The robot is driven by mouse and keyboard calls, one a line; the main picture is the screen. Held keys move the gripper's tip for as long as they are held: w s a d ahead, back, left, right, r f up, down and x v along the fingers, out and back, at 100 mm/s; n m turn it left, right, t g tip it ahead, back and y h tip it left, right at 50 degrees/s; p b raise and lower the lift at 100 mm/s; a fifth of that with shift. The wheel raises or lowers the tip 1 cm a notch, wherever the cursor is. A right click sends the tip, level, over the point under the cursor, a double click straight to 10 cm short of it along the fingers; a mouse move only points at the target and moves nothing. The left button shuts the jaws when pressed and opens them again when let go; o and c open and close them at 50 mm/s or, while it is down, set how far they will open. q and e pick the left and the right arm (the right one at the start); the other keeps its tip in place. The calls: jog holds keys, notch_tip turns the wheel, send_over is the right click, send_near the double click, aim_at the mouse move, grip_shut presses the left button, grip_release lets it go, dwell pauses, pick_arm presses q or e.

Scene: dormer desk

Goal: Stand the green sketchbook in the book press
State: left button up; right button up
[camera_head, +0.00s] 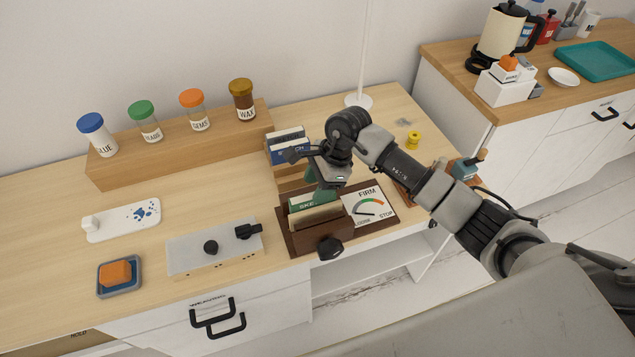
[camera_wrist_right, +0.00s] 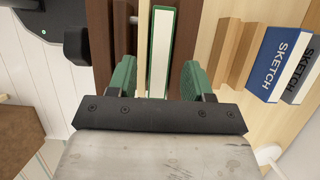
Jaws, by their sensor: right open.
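The green sketchbook (camera_head: 303,204) stands upright in the dark brown book press (camera_head: 297,243), between its wooden walls. In the right wrist view its pale page edge and green cover (camera_wrist_right: 160,45) lie between my finger pads, and the press (camera_wrist_right: 184,45) shows beside it. My right gripper (camera_head: 320,187) is just above the press, with its green fingers open on either side of the book and a gap visible. The lower part of the book is hidden inside the press. My left gripper is not in view.
A gauge card (camera_head: 370,208) marked FIRM and STOP lies right of the press. A rack behind holds blue and dark sketchbooks (camera_head: 289,148). A grey box with black knobs (camera_head: 190,254) stands left. Jars stand on a wooden riser (camera_head: 180,157). The left desk surface has free room.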

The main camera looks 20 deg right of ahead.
jog(key=b+v, duration=0.2)
jog(key=v, duration=1)
